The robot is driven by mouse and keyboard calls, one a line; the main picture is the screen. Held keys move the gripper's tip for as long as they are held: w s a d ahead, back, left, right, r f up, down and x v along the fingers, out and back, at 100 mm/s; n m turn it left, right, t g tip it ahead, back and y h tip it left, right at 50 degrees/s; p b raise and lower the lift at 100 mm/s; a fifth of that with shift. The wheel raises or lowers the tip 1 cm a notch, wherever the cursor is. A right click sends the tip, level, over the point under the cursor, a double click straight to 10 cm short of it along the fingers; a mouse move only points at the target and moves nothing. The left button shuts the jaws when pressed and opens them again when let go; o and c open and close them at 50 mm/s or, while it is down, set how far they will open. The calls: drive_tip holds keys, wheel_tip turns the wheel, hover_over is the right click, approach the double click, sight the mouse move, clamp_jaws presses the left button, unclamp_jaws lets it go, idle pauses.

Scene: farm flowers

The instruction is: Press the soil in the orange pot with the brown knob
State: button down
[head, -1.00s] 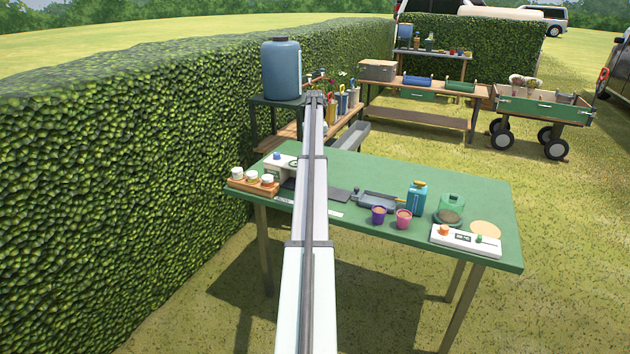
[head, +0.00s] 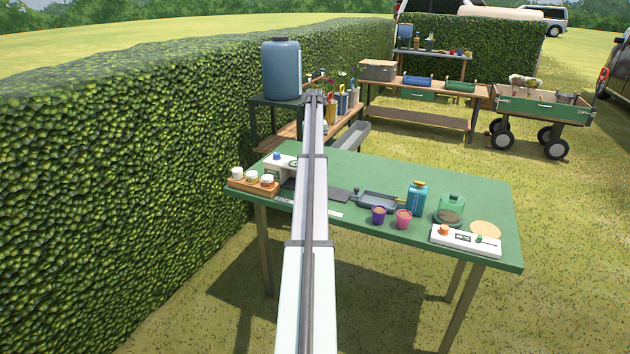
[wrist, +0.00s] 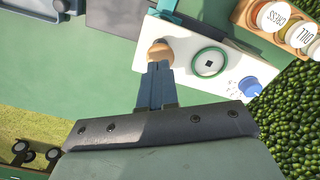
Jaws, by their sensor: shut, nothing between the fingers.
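My gripper (wrist: 157,66) shows in the wrist view with its fingers together, over a white box (wrist: 215,65). A rounded tan-brown knob (wrist: 160,52) shows right at the fingertips. I cannot tell whether they touch it. In the head view my arm hides the gripper and part of the white box (head: 277,164). A purple pot (head: 378,215) and a pink pot (head: 403,219), both with brownish tops, stand on the green table. I see no clearly orange pot.
The white box has a green-ringed dial (wrist: 209,62) and a blue knob (wrist: 250,87). A wooden rack (wrist: 285,22) with white-lidded jars is beside it. A grey tray (head: 378,200), a blue can (head: 417,198) and a white control panel (head: 466,240) stand on the table (head: 350,238).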

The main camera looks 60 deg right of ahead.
drive_tip(key=shift+r, duration=2.75)
